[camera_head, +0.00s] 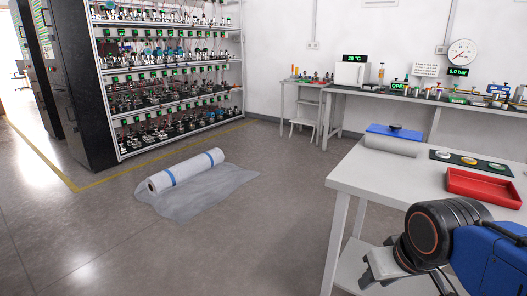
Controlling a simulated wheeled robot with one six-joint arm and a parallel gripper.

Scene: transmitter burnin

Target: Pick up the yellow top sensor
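A dark strip (455,158) on the white table at the right bears three small round pieces in a row. The middle piece has a yellow top and looks like the yellow top sensor (469,160). The left piece (442,154) looks whitish, and the right piece (497,167) looks pale with a yellowish tint. My gripper (408,283) is at the lower right, in front of the table and well apart from the sensor. Its grey fingers look spread with nothing between them. Their tips lie near the bottom edge of the picture.
A red tray (482,187) lies on the table in front of the strip. A grey roll (391,146) and a blue item (394,131) lie at its far left. A wrapped roll (186,170) lies on plastic sheeting on the floor. Shelving (172,68) and a bench (450,101) stand behind.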

